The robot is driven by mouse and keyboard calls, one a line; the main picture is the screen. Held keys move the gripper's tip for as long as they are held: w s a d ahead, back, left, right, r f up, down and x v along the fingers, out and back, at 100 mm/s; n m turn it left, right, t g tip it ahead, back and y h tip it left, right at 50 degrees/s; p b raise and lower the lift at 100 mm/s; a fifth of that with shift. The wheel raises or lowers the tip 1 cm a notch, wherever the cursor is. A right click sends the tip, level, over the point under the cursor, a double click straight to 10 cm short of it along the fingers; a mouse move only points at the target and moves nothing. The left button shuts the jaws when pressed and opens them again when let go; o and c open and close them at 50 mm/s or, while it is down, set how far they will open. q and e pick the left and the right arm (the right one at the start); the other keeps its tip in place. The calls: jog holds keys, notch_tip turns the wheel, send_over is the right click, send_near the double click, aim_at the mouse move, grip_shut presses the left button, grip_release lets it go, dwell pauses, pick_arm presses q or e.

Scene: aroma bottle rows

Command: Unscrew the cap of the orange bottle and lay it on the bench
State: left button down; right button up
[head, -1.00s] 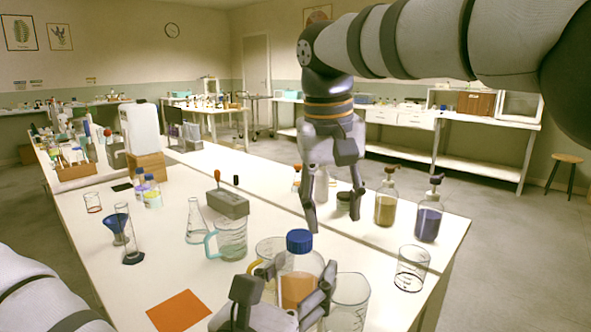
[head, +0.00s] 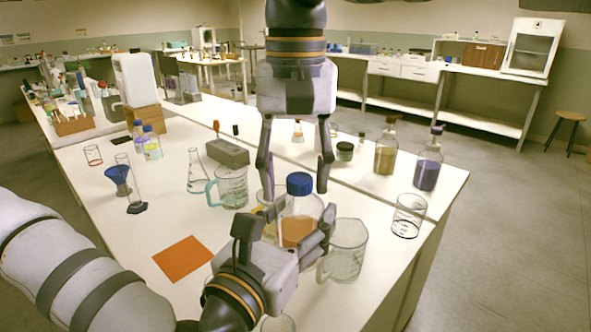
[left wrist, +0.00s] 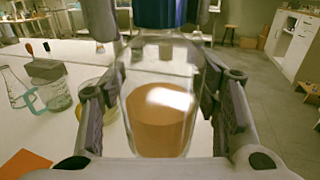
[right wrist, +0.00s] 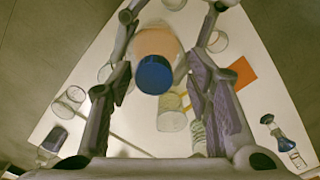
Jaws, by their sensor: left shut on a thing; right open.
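The orange bottle (head: 297,229) is a clear bottle with orange liquid, upright on the bench (head: 105,205), with its blue cap (head: 299,184) on its neck. My left gripper (head: 293,232) is shut on the bottle's body from the near side; its fingers flank the bottle in the left wrist view (left wrist: 162,115). My right gripper (head: 295,185) points down from above, open, with its fingertips on either side of the cap and apart from it. In the right wrist view the cap (right wrist: 154,75) shows between the open fingers.
A glass beaker (head: 344,252) stands close right of the bottle, and a handled jug (head: 231,188) to the left. An orange square (head: 183,258) lies on the bench at front left, with clear surface around it. An empty beaker (head: 408,216) and two pump bottles stand at right.

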jog(key=shift+s+a, duration=0.1)
grip_shut()
jog(key=n, duration=0.9)
jog(key=shift+s+n, duration=0.1)
jog(key=shift+n, duration=0.2)
jog(key=shift+r, duration=0.15)
jog(key=shift+d+r, duration=0.2)
jog(key=shift+r, duration=0.85)
